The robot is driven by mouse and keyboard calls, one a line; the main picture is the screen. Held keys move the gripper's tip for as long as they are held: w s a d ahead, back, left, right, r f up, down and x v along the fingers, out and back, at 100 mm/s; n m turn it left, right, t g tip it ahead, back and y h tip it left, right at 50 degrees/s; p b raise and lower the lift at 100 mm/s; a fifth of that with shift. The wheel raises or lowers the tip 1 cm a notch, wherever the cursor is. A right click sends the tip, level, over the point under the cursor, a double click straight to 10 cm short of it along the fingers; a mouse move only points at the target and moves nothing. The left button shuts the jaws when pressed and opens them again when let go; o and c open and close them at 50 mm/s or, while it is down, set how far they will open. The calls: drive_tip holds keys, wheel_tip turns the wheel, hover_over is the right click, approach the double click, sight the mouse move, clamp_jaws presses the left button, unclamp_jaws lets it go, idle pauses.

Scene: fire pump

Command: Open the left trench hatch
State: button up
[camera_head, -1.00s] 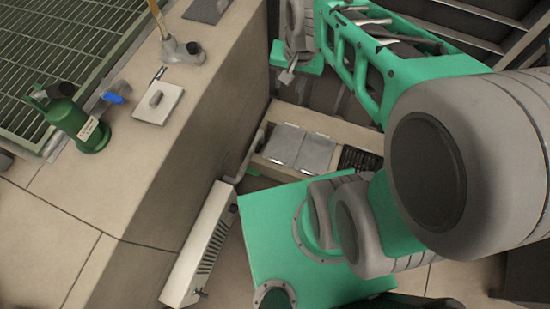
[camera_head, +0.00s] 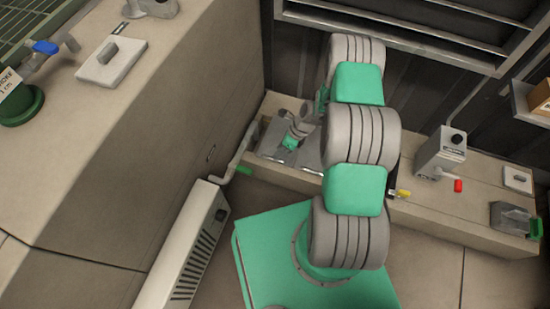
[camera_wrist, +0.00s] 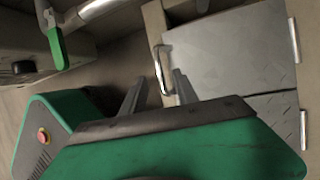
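The left trench hatch (camera_head: 272,142) is a grey plate set in the pale ledge, lying flat. In the wrist view it is the upper plate (camera_wrist: 225,52), with a silver bar handle (camera_wrist: 161,70) on its left edge and a hinge at its right edge. My gripper (camera_wrist: 160,78) is open, its two fingers on either side of the handle in the picture. I cannot tell whether they touch it. In the head view my gripper (camera_head: 294,137) is over the hatches, and my arm hides part of the second plate.
The second hatch plate (camera_wrist: 268,110) lies beside the left one, partly behind my gripper. A pipe (camera_head: 240,152) and a green lever (camera_wrist: 56,45) are near the left hatch. A white heater (camera_head: 185,250) stands against the left block. A grey box (camera_head: 440,152) sits on the ledge at right.

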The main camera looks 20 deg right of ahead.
drive_tip(key=b+x, duration=0.1)
drive_tip(key=x, duration=0.3)
drive_tip(key=shift+a+f, duration=0.1)
drive_tip(key=shift+f, duration=0.2)
drive_tip(key=shift+c, duration=0.5)
clamp_jaws()
drive_tip(key=shift+s, duration=0.1)
idle(0.5)
